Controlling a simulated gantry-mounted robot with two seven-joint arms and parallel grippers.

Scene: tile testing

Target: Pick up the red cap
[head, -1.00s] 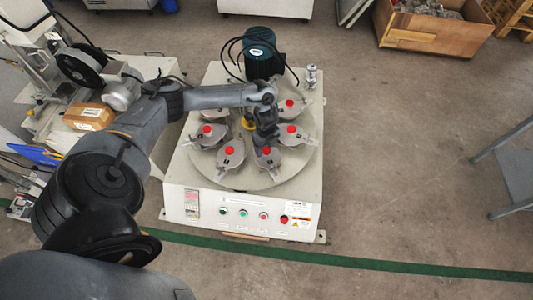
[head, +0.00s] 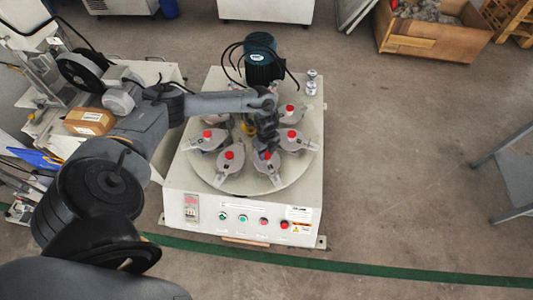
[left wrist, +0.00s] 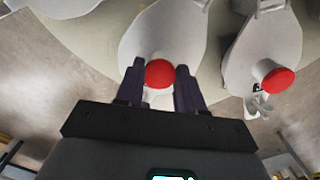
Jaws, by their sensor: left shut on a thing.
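A red cap (left wrist: 159,73) sits on a grey, pear-shaped holder (left wrist: 160,30), between the two dark fingers of my left gripper (left wrist: 160,88) in the left wrist view. My gripper is shut on this cap. In the head view, my left gripper (head: 267,146) points down over the front part of the round plate (head: 245,183), and the red cap (head: 266,155) shows at its tips. Other red caps sit on neighbouring holders, one at the front left (head: 229,155) and one at the right (head: 292,133). My right gripper is not in view.
The white machine (head: 180,185) carries the plate, with buttons (head: 263,221) on its front. A dark motor (head: 258,70) with looping cables stands at the back. A cardboard box (head: 90,121) lies on the bench at left. The floor at right is mostly clear.

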